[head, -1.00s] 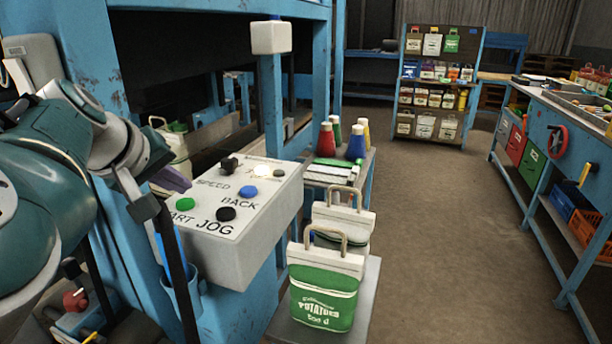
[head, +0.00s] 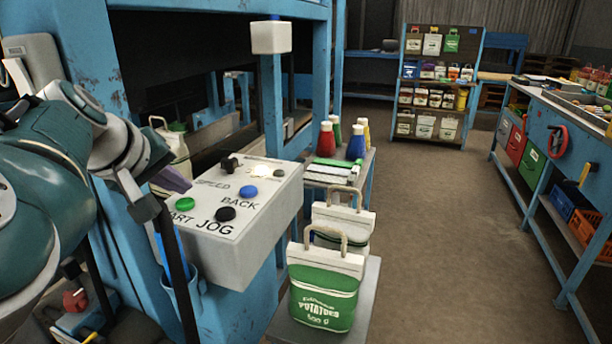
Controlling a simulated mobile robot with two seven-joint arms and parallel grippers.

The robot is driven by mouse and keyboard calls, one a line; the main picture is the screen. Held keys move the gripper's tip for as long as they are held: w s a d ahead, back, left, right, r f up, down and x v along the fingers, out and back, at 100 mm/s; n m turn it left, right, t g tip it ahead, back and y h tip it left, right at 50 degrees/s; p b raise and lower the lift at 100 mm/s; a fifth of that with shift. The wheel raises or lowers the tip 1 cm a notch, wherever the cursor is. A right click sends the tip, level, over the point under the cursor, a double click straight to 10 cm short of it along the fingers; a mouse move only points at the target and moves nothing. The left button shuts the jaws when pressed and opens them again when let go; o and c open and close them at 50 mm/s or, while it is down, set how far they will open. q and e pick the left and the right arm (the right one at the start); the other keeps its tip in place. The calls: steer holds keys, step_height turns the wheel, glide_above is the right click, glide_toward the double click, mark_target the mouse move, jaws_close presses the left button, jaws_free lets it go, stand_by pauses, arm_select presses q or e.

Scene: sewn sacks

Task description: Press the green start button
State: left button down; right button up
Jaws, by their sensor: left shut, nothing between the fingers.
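The green start button (head: 184,203) sits at the left end of the sloped top of a light grey control box (head: 235,255). The label below it is partly hidden and reads "ART". My right gripper is out of view.
Black (head: 226,214) and blue (head: 248,191) buttons, a black knob (head: 230,163) and a pale bright spot lie on the same panel. A blue frame post (head: 271,105) stands behind the box. Green-and-white potato sacks (head: 323,295) stand right of it. Open floor lies further right.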

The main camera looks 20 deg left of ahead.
arm_select(q)
steer(key=shift+f, duration=0.35)
